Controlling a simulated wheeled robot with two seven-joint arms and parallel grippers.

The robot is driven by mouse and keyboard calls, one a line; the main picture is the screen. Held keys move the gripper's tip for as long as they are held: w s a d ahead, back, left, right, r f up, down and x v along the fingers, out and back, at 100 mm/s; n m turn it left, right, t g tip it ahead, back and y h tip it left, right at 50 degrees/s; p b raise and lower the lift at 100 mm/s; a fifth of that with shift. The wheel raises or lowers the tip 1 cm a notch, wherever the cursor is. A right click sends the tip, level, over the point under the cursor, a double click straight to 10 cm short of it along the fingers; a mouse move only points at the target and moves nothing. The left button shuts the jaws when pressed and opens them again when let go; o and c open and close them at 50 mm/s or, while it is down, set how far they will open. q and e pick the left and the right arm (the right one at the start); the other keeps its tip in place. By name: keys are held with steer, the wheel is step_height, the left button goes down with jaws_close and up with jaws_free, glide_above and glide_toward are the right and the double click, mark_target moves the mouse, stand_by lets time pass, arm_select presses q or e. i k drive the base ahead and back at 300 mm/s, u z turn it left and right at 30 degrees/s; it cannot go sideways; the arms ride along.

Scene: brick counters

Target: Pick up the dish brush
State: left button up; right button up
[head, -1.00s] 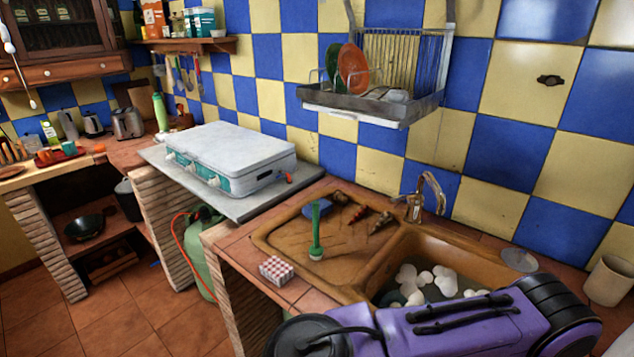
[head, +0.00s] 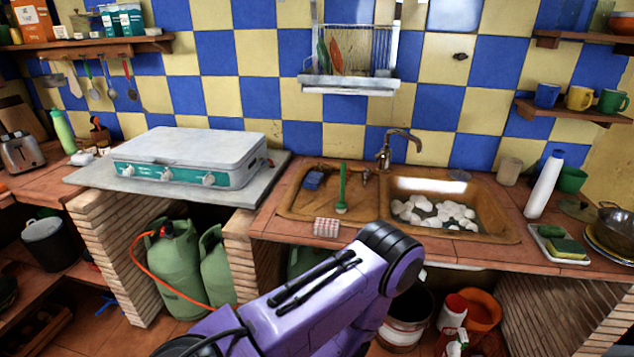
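A purple link of my arm crosses the lower middle of the head view, in front of the counter and apart from the brush. Neither of my grippers shows in the head view.
A small red-and-white checked box (head: 326,227) sits at the counter's front edge near the brush. A dish rack (head: 348,84) hangs above.

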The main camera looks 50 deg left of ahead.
mark_target(341, 206)
steer(key=u, duration=1)
steer(key=i, duration=0.15)
